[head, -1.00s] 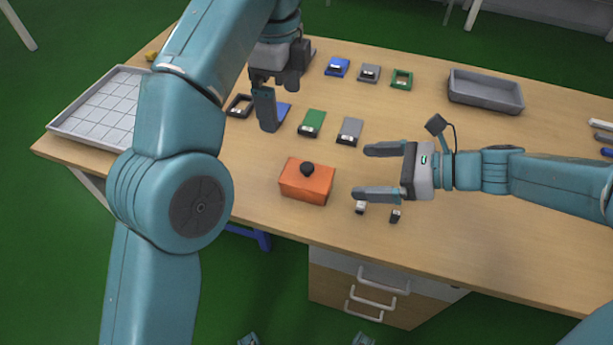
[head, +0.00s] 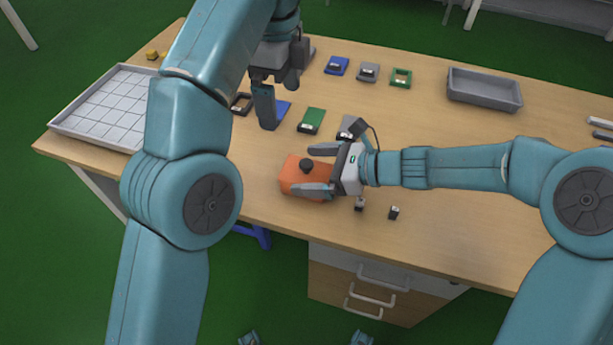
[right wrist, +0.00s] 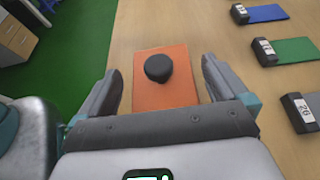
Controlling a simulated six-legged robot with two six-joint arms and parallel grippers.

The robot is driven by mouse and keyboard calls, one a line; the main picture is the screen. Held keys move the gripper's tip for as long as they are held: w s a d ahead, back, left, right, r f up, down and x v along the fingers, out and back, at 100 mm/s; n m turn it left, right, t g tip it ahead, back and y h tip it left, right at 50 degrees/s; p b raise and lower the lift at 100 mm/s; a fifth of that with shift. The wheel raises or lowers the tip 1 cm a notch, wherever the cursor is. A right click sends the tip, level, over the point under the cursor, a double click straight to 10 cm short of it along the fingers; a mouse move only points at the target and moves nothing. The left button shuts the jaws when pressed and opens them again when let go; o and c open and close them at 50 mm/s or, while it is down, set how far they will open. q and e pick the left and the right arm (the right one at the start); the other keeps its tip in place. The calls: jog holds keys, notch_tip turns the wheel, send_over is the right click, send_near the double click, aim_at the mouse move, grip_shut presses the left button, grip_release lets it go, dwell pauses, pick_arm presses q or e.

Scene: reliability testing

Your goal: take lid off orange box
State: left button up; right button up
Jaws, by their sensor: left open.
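The orange box (head: 293,181) stands near the front edge of the table, with a flat orange lid that has a dark round knob (head: 306,165). In the right wrist view the box lid (right wrist: 178,92) and its knob (right wrist: 158,68) lie ahead, between the fingers. My right gripper (head: 320,170) is open around the right part of the box, one finger on the far side and one on the near side; the knob is just beyond the fingertips. My left gripper (head: 279,104) is open, above the table near a blue card, with one finger partly hidden.
A grey empty tray (head: 484,90) is at the back right. A white gridded tray (head: 108,108) is at the left. Several coloured tagged cards, such as a green one (head: 312,119), lie behind the box. Two small dark pieces (head: 393,212) lie right of the box. The right tabletop is mostly clear.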

pick_arm(q)
jog(key=shift+c, duration=0.3)
pick_arm(e)
jog(key=c, duration=1.4)
pick_arm(q)
jog(key=c, duration=0.5)
jog(key=shift+w+m, duration=0.15)
jog(key=shift+m, duration=0.25)
jog(key=shift+c, duration=1.1)
jog(key=m+t, duration=0.2)
jog(key=m, duration=1.1)
send_near(306, 163)
jog(key=f, duration=0.2)
jog(key=w+f, duration=0.1)
jog(key=f, duration=0.5)
jog(key=shift+w+f, duration=0.2)
jog(key=shift+w, duration=0.05)
